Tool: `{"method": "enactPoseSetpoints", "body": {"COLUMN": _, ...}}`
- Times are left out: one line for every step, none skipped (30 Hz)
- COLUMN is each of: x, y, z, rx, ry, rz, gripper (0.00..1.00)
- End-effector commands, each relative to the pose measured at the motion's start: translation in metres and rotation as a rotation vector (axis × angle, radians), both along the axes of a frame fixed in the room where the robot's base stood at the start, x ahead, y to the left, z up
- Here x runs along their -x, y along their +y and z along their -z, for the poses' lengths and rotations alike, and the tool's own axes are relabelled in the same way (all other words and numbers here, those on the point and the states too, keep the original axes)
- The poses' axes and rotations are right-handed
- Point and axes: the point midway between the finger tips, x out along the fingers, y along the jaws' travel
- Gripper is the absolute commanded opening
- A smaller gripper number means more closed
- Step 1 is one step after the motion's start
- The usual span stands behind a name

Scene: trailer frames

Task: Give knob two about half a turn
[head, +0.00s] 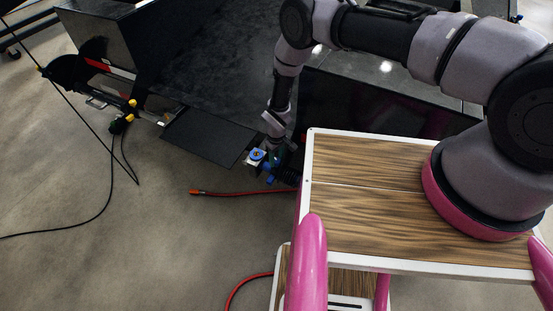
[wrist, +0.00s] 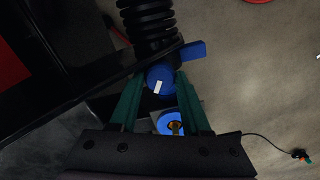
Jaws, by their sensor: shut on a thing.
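A round blue knob (wrist: 160,80) with a white mark sits between the green fingertips of my gripper (wrist: 159,76) in the wrist view. My gripper is shut on this knob. No number shows, so I cannot tell whether it is knob two. A second round blue part (wrist: 171,122) with a brass-coloured centre lies lower, between the fingers and close to the palm. In the head view my gripper (head: 276,150) is low, beside a pale fitting with a round blue top (head: 257,155). The fingertips are hard to make out there.
A blue lever (wrist: 191,51) and a black coiled hose (wrist: 148,20) are just beyond the held knob. A red hose (head: 240,194) lies on the floor. Open concrete floor is at the left.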

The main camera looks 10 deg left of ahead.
Motion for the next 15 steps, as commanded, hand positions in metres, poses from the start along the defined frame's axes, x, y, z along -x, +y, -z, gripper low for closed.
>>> {"method": "enactPoseSetpoints", "body": {"x": 0.0, "y": 0.0004, "z": -0.0004, "rx": 0.0, "ry": 0.0, "rz": 0.0, "gripper": 0.0}}
{"method": "enactPoseSetpoints", "body": {"x": 0.0, "y": 0.0004, "z": -0.0004, "rx": 0.0, "ry": 0.0, "rz": 0.0, "gripper": 0.0}}
{"method": "enactPoseSetpoints", "body": {"x": 0.0, "y": 0.0004, "z": -0.0004, "rx": 0.0, "ry": 0.0, "rz": 0.0, "gripper": 0.0}}
{"method": "enactPoseSetpoints", "body": {"x": 0.0, "y": 0.0004, "z": -0.0004, "rx": 0.0, "ry": 0.0, "rz": 0.0, "gripper": 0.0}}
{"method": "enactPoseSetpoints", "body": {"x": 0.0, "y": 0.0004, "z": -0.0004, "rx": 0.0, "ry": 0.0, "rz": 0.0, "gripper": 0.0}}
{"method": "enactPoseSetpoints", "body": {"x": 0.0, "y": 0.0004, "z": -0.0004, "rx": 0.0, "ry": 0.0, "rz": 0.0, "gripper": 0.0}}
{"method": "enactPoseSetpoints", "body": {"x": 0.0, "y": 0.0004, "z": -0.0004, "rx": 0.0, "ry": 0.0, "rz": 0.0, "gripper": 0.59}}
{"method": "enactPoseSetpoints", "body": {"x": 0.0, "y": 0.0004, "z": -0.0003, "rx": 0.0, "ry": 0.0, "rz": 0.0, "gripper": 0.7}}
{"method": "enactPoseSetpoints", "body": {"x": 0.0, "y": 0.0003, "z": -0.0003, "rx": 0.0, "ry": 0.0, "rz": -0.001, "gripper": 0.77}}
{"method": "enactPoseSetpoints", "body": {"x": 0.0, "y": 0.0003, "z": -0.0003, "rx": 0.0, "ry": 0.0, "rz": -0.001, "gripper": 0.77}}
{"method": "enactPoseSetpoints", "body": {"x": 0.0, "y": 0.0001, "z": -0.0002, "rx": 0.0, "ry": 0.0, "rz": 0.0, "gripper": 0.77}}
{"method": "enactPoseSetpoints", "body": {"x": -0.0001, "y": 0.0001, "z": -0.0002, "rx": 0.0, "ry": 0.0, "rz": 0.0, "gripper": 0.77}}
{"method": "enactPoseSetpoints", "body": {"x": -0.0001, "y": -0.0001, "z": -0.0001, "rx": 0.0, "ry": 0.0, "rz": 0.0, "gripper": 0.77}}
{"method": "enactPoseSetpoints", "body": {"x": -0.0002, "y": -0.0001, "z": -0.0001, "rx": 0.0, "ry": 0.0, "rz": 0.0, "gripper": 0.77}}
{"method": "enactPoseSetpoints", "body": {"x": -0.0002, "y": -0.0003, "z": -0.0001, "rx": 0.0, "ry": 0.0, "rz": -0.001, "gripper": 0.77}}
